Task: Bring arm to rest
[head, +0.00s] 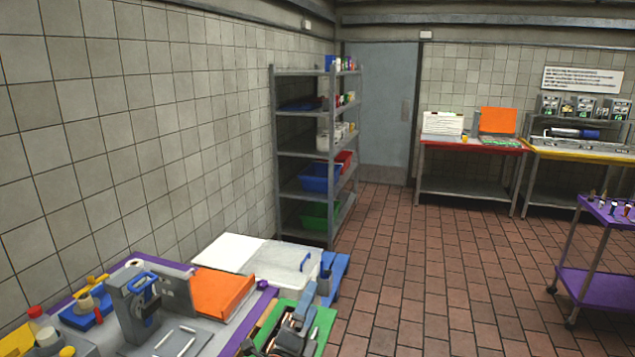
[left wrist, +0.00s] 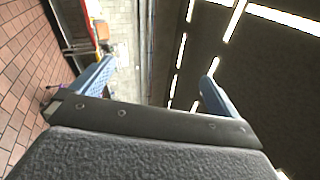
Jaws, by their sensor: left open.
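My left gripper (head: 304,314) is at the bottom centre of the head view, over the green board (head: 322,328) at the right end of the near bench. In the left wrist view its two blue fingers (left wrist: 157,88) stand well apart. Nothing shows between them, only the distant room and ceiling. The wrist picture is turned on its side. My right gripper is in neither view.
The near purple-edged bench (head: 118,268) holds a grey device with a blue handle (head: 140,300), an orange item (head: 222,291) and a white tray (head: 282,262). Shelves (head: 300,150) stand beyond it. A purple cart (head: 597,285) is at right. The tiled floor between is clear.

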